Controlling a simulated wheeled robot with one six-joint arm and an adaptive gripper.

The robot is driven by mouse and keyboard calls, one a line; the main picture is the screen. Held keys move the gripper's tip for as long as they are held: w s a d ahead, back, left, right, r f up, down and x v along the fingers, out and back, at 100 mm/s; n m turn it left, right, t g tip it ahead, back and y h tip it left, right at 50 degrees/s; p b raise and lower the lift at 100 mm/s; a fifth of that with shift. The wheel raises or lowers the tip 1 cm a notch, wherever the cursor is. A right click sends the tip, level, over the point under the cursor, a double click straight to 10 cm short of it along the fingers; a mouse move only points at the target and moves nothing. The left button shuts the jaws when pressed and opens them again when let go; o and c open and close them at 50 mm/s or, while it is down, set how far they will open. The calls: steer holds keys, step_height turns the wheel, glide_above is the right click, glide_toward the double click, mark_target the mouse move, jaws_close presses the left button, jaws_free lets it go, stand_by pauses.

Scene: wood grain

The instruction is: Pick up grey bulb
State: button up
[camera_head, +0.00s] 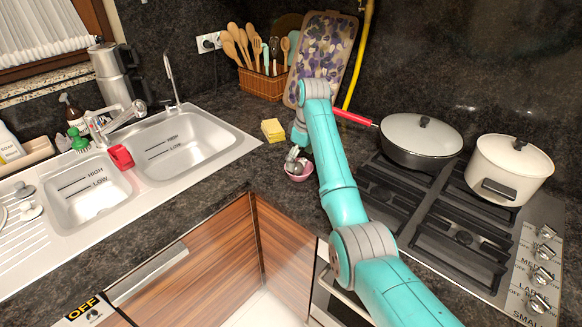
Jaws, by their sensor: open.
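My arm reaches across the counter, and my gripper (293,158) points down at the small pink bowl (300,177) on the dark counter beside the hob. The gripper is small in view and looks open, with its fingers at or just above the bowl's rim. I cannot clearly make out a grey bulb; anything inside the bowl is mostly hidden by the gripper. I cannot tell whether the fingers touch the bowl or its contents.
A yellow sponge (272,130) lies just left of the gripper. A double sink (225,128) is further left. A black pan (420,152) with a red handle and a white pot (482,172) stand on the hob at right. A utensil basket (262,84) and patterned board (310,50) stand behind.

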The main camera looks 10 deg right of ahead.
steer(key=shift+w+f, duration=0.1)
steer(key=shift+f, duration=0.85)
steer(key=c, duration=0.9)
steer(key=shift+c, duration=0.4)
